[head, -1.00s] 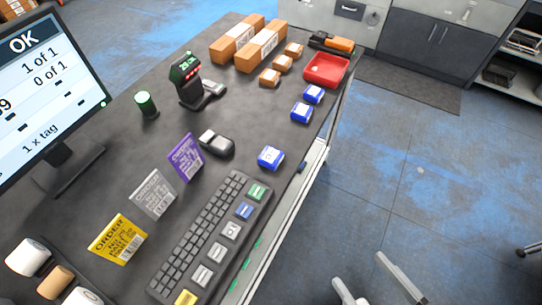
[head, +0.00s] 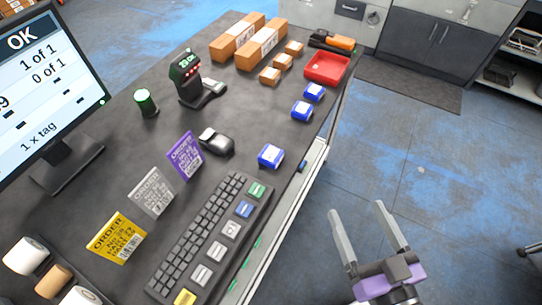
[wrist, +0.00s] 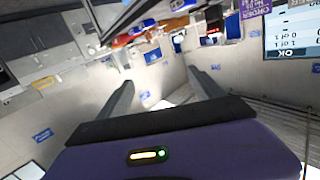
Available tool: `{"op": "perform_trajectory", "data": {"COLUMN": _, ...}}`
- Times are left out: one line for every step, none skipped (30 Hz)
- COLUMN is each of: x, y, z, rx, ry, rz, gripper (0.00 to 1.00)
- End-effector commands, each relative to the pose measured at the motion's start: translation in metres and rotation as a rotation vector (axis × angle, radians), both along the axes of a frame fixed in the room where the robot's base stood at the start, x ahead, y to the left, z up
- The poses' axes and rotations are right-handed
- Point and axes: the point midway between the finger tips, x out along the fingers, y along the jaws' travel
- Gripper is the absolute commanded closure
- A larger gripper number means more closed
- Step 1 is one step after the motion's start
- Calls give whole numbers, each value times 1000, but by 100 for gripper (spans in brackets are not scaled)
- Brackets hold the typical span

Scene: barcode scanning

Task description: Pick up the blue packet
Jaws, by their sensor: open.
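Three blue packets with white labels lie on the dark table along its right side in the head view. The nearest blue packet (head: 270,156) is just beyond the keyboard. A second blue packet (head: 302,111) and a third blue packet (head: 313,94) lie farther back, before the red tray. My gripper (head: 358,208) is open and empty. It is over the floor to the right of the table, apart from all the packets. Its two fingers also show in the wrist view (wrist: 160,84), with nothing between them.
A red tray (head: 327,68), brown boxes (head: 262,50) and a scanner on a stand (head: 187,80) are at the back. A keyboard (head: 210,238), a small dark device (head: 216,141) and order cards (head: 185,156) occupy the front. A monitor (head: 45,85) stands left. The floor right is open.

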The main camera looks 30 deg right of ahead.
Motion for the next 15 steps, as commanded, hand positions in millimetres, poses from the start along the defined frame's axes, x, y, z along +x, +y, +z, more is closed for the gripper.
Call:
{"op": "perform_trajectory", "data": {"x": 18, "y": -12, "z": -4, "rx": 17, "ry": -17, "rz": -35, "gripper": 24}}
{"op": "perform_trajectory", "data": {"x": 28, "y": -17, "z": -8, "rx": 27, "ry": -18, "rz": -50, "gripper": 24}}
{"op": "perform_trajectory", "data": {"x": 40, "y": -24, "z": -13, "rx": 42, "ry": -18, "rz": -67, "gripper": 24}}
{"op": "perform_trajectory", "data": {"x": 49, "y": -30, "z": -17, "rx": 52, "ry": -15, "rz": -78, "gripper": 24}}
{"op": "perform_trajectory", "data": {"x": 59, "y": -35, "z": -21, "rx": 61, "ry": -12, "rz": -86, "gripper": 24}}
{"op": "perform_trajectory", "data": {"x": 72, "y": -42, "z": -26, "rx": 73, "ry": -5, "rz": -94, "gripper": 24}}
{"op": "perform_trajectory", "data": {"x": 82, "y": -47, "z": -30, "rx": 79, "ry": 3, "rz": -98, "gripper": 24}}
{"op": "perform_trajectory", "data": {"x": 92, "y": -52, "z": -33, "rx": 88, "ry": 10, "rz": -98, "gripper": 24}}
{"op": "perform_trajectory", "data": {"x": 106, "y": -58, "z": -37, "rx": 97, "ry": 20, "rz": -96, "gripper": 24}}
{"op": "perform_trajectory", "data": {"x": 116, "y": -63, "z": -40, "rx": 103, "ry": 28, "rz": -91, "gripper": 24}}
{"op": "perform_trajectory", "data": {"x": 126, "y": -68, "z": -43, "rx": 107, "ry": 39, "rz": -84, "gripper": 24}}
{"op": "perform_trajectory", "data": {"x": 140, "y": -73, "z": -46, "rx": 111, "ry": 53, "rz": -71, "gripper": 24}}
{"op": "perform_trajectory", "data": {"x": 150, "y": -77, "z": -48, "rx": 114, "ry": 65, "rz": -56, "gripper": 24}}
{"op": "perform_trajectory", "data": {"x": 161, "y": -80, "z": -49, "rx": 115, "ry": 76, "rz": -39, "gripper": 24}}
{"op": "perform_trajectory", "data": {"x": 174, "y": -84, "z": -51, "rx": 113, "ry": 92, "rz": -11, "gripper": 24}}
